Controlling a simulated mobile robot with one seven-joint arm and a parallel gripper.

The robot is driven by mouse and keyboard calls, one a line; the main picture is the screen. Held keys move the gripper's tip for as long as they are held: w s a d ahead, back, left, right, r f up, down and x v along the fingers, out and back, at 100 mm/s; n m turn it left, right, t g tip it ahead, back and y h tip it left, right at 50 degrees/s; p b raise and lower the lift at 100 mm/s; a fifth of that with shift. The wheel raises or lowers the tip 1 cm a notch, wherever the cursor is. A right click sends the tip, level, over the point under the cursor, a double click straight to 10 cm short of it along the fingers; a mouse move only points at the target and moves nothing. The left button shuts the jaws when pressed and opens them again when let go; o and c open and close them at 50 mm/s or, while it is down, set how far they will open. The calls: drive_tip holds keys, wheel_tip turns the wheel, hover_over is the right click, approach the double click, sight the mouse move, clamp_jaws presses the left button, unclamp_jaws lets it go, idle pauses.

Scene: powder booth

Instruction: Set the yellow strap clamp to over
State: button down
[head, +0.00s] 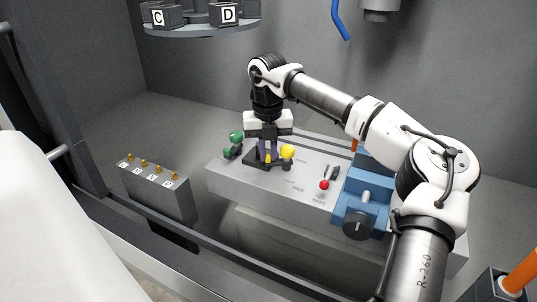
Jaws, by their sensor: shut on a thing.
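The yellow strap clamp shows a round yellow knob (287,152) beside my gripper, on the grey metal block (310,186). My gripper (268,158) points down over the dark base of the clamp, its purple fingers close together. A small bit of yellow shows between the fingertips. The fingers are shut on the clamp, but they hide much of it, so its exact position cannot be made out.
Green knobs (236,137) stand left of my gripper. A blue vise-like unit (366,190) stands at the block's right. A lettered box with brass pegs (155,188) is at left. A round lettered rack (200,28) hangs above.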

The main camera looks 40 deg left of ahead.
sight(268, 154)
drive_tip(key=shift+w+a+m, duration=0.3)
drive_tip(key=shift+w+m, duration=0.05)
drive_tip(key=shift+m, duration=0.75)
drive_tip(key=c, duration=1.7)
unclamp_jaws()
drive_tip(key=shift+r, duration=0.1)
wheel_tip(268, 154, up, 14)
drive_tip(key=shift+f+b, duration=0.1)
drive_tip(key=shift+b, duration=0.75)
drive_tip(key=shift+c, duration=0.5)
